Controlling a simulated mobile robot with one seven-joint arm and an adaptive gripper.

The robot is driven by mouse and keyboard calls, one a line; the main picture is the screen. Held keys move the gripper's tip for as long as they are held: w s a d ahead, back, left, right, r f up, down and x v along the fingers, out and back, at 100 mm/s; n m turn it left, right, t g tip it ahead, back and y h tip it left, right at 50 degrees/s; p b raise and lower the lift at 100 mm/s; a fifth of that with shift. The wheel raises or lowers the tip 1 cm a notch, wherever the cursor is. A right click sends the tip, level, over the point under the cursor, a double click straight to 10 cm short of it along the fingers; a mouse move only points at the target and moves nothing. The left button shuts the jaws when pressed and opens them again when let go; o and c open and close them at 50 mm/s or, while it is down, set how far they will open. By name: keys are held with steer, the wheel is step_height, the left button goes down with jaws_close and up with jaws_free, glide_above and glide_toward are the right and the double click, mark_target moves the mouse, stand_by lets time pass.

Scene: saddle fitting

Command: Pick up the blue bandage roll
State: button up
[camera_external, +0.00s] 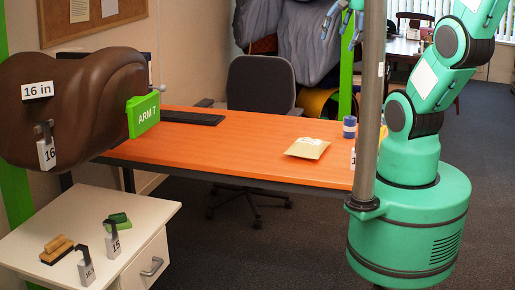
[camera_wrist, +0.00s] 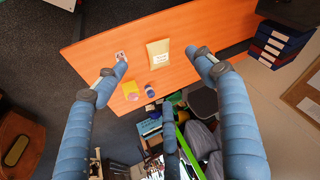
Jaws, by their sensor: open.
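The blue bandage roll (camera_external: 349,127) stands upright on the orange table near its right end, with a pale band around its middle. In the wrist view a small blue item (camera_wrist: 150,92), which looks like the roll, lies beyond the fingers and below the envelope. My gripper (camera_external: 340,22) is high above the table at the top of the external view, partly cut off by the edge. In the wrist view my gripper (camera_wrist: 157,59) has its blue fingers spread wide, with nothing between them. It is well apart from the roll.
A padded envelope (camera_external: 307,148) lies left of the roll on the table (camera_external: 240,145). A yellow item (camera_wrist: 130,91) is beside the roll in the wrist view. A grey vertical pole (camera_external: 370,100) stands close to the roll. A brown saddle (camera_external: 70,105) is at left.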

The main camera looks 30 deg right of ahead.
steer(key=w+d+f+m, duration=0.1)
steer(key=w+d+m, duration=0.25)
steer(key=w, duration=0.35)
steer(key=w+d+m, duration=0.2)
steer(key=w+m, duration=0.2)
steer(key=w, duration=0.4)
steer(key=m+g+p, duration=0.1)
steer(key=m, duration=2.3)
glide_above(352, 118)
steer(key=s, duration=0.4)
step_height(352, 118, down, 36)
steer(key=shift+d+f, duration=0.15)
steer(key=shift+d, duration=0.2)
steer(key=shift+b+x, duration=0.5)
steer(key=shift+x, duration=3.8)
steer(key=shift+w+a, duration=0.1)
steer(key=shift+a, duration=0.05)
steer(key=shift+b+x, duration=0.6)
steer(key=shift+x, duration=1.95)
